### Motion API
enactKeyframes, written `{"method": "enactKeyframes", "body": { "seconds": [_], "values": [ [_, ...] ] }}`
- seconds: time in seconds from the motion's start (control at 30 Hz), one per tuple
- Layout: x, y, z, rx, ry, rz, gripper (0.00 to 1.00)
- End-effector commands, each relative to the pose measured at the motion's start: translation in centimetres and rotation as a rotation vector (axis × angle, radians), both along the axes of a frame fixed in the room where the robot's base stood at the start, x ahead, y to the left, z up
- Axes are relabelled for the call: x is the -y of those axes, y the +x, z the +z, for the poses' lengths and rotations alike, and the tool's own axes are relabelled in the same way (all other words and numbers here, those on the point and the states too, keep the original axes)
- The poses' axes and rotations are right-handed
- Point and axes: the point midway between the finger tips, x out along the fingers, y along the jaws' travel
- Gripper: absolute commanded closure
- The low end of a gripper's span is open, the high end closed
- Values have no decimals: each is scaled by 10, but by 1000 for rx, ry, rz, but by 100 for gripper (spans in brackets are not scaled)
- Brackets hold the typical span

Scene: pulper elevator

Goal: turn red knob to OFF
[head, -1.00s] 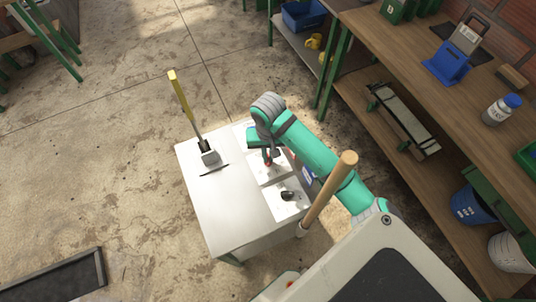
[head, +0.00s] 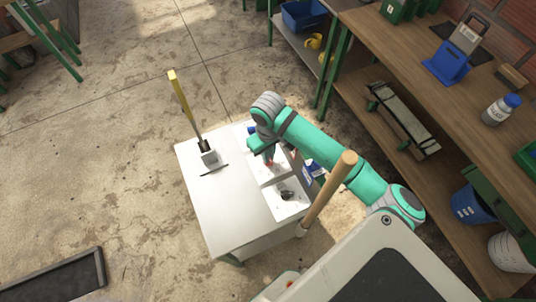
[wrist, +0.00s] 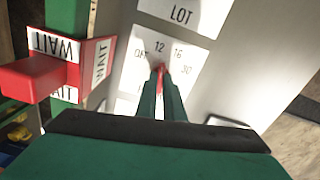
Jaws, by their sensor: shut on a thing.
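The red knob (wrist: 160,70) sits on a white dial plate (wrist: 172,88) marked OFF, 12, 16 and what looks like 30. OFF is on the left of the dial in the wrist view. My gripper (wrist: 160,82) is shut on the knob, with a dark green finger on either side. Only a bit of red shows between the fingertips, so I cannot tell which mark the knob points to. In the head view my gripper (head: 268,160) is at the white cabinet's panel, and the fingers largely hide the knob.
The white cabinet (head: 213,218) also bears a yellow-handled lever (head: 182,100) and a black knob (head: 287,195). A red block with WAIT labels (wrist: 35,80) stands left of the dial in the wrist view. A wooden post (head: 328,193) stands close to my arm. A workbench (head: 420,75) is at right.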

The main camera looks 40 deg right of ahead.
Motion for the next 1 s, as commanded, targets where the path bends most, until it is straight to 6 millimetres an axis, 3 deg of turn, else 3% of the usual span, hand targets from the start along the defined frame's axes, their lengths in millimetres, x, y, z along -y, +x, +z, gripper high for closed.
{"method": "enactKeyframes", "body": {
  "seconds": [0.6,1.0],
  "values": [
    [0,1,2,4,-1,576,100],
    [-1,2,2,6,0,819,100]
  ]
}}
